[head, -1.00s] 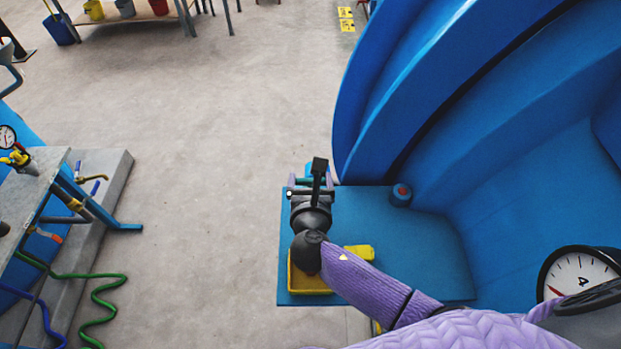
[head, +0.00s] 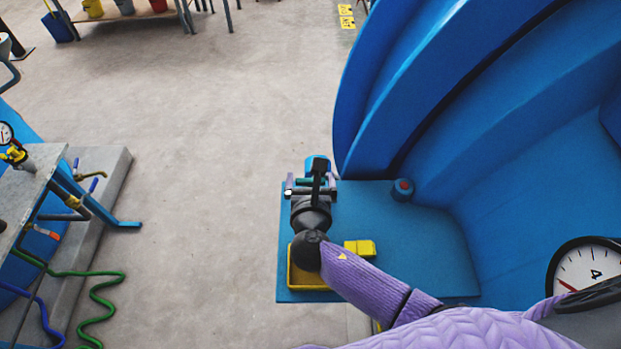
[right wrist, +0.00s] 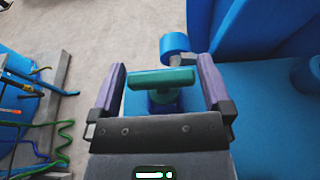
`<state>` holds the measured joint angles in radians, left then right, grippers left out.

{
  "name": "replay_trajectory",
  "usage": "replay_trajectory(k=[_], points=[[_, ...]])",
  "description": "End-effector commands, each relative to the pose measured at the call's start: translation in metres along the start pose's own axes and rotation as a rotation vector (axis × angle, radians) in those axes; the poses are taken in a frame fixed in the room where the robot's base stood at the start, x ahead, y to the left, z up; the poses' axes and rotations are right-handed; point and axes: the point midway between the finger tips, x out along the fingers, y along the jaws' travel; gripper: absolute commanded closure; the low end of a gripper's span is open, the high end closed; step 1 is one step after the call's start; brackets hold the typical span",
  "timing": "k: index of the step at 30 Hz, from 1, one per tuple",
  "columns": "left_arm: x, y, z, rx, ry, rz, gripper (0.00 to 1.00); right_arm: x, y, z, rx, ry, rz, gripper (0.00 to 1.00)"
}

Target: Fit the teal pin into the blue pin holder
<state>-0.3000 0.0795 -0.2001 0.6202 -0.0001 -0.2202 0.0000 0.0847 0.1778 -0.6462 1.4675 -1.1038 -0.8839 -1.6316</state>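The teal pin (right wrist: 165,80) shows in the right wrist view as a crosswise bar with a short stem below it. It lies between the two spread purple fingers of my right gripper (right wrist: 161,88), its ends close to their inner faces; I see no clear grip. In the head view the right gripper (head: 311,187) is over the far left edge of the blue platform, and a bit of the teal pin (head: 304,181) shows between the fingers. A blue cylinder (right wrist: 174,44) with a grey stem, seemingly the pin holder, stands just beyond; it shows in the head view (head: 317,163). My left gripper is not in view.
The blue platform (head: 400,240) carries a yellow tray (head: 306,283), a yellow block (head: 360,247) and a blue knob with a red top (head: 403,190). The large blue autoclave shell (head: 480,110) rises at the right, with a gauge (head: 590,270). Open floor lies left.

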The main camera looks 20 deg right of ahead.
Motion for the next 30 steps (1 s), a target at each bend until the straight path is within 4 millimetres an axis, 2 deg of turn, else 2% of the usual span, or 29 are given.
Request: replay_trajectory(k=[5,12,16,20,30], points=[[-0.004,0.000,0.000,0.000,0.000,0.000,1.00,-0.002,0.000,0.007,0.000,0.000,0.000,0.00],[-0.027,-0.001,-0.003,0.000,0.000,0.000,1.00,-0.020,0.000,0.067,0.003,-0.004,0.001,0.00],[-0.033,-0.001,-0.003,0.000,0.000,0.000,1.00,-0.027,0.000,0.088,0.002,-0.003,0.000,0.00],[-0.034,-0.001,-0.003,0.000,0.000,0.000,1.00,-0.030,0.000,0.096,0.000,0.000,0.001,0.00],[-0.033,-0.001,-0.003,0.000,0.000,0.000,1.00,-0.029,0.000,0.096,-0.001,0.000,0.000,0.00]])
